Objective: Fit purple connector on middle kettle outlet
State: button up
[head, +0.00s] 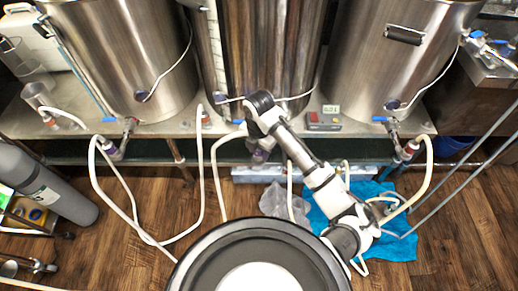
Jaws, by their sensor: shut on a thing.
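The middle kettle (270,45) is a tall steel vessel at the top centre of the head view, on the metal stand. A blue handle (239,122) shows low on its front; the outlet itself is mostly hidden by my arm. My gripper (261,147) hangs below my wrist, in front of the stand's edge under the middle kettle. It is shut on a small purple piece, seemingly the purple connector (262,155), which is partly hidden. Whether the connector touches the outlet cannot be told.
The left kettle (125,55) and right kettle (395,60) have hoses at their outlets. White hoses (201,185) loop down in front of the stand (170,131). A grey cylinder (45,185) lies at left. A blue cloth (395,245) covers some floor at right.

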jog(key=shift+f+b, duration=0.75)
jog(key=shift+f, duration=0.15)
jog(key=o, duration=1.1)
jog(key=shift+r, duration=0.1)
jog(key=shift+o, duration=0.2)
notch_tip(320, 180, up, 14)
jog(key=shift+f, duration=0.1)
jog(key=shift+a, duration=0.1)
